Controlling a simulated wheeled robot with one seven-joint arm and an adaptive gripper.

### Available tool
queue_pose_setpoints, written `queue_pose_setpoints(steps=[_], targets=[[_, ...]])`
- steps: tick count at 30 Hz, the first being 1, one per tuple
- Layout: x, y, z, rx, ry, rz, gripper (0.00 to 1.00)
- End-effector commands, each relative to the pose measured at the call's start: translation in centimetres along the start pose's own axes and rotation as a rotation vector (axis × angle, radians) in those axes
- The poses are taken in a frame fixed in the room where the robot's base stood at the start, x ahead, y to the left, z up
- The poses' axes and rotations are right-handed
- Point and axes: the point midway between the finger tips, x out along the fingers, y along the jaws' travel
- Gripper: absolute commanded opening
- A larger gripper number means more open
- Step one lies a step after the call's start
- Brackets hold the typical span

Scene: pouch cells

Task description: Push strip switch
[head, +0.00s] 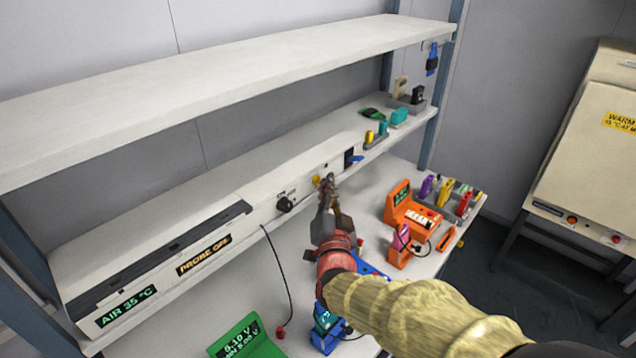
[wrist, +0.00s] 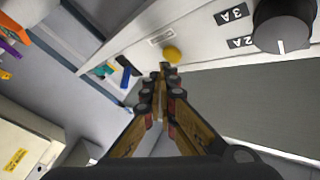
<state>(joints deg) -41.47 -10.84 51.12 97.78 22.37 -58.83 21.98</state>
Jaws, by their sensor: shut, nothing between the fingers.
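A dark blue piece (head: 353,158) is further right along the strip. My gripper (head: 328,180) is shut and empty, its fingertips (wrist: 164,70) close to the yellow button. I cannot tell whether they touch, or which control is the strip switch.
Displays read AIR 35 °C (head: 127,306) and PROBE OFF (head: 203,256). A green meter (head: 247,338), an orange device (head: 410,212) and a holder of coloured pouches (head: 452,196) stand on the bench. The upper shelf (head: 230,72) overhangs. A cream cabinet (head: 590,140) is at right.

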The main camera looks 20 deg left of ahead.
Motion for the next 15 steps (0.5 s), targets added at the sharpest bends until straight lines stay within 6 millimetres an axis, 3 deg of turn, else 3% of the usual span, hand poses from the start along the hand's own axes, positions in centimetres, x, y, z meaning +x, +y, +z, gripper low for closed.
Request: queue_pose_setpoints(steps=[15], targets=[[-2.8, 2.1, -2.0, 0.0, 0.002, 0.0, 0.0]])
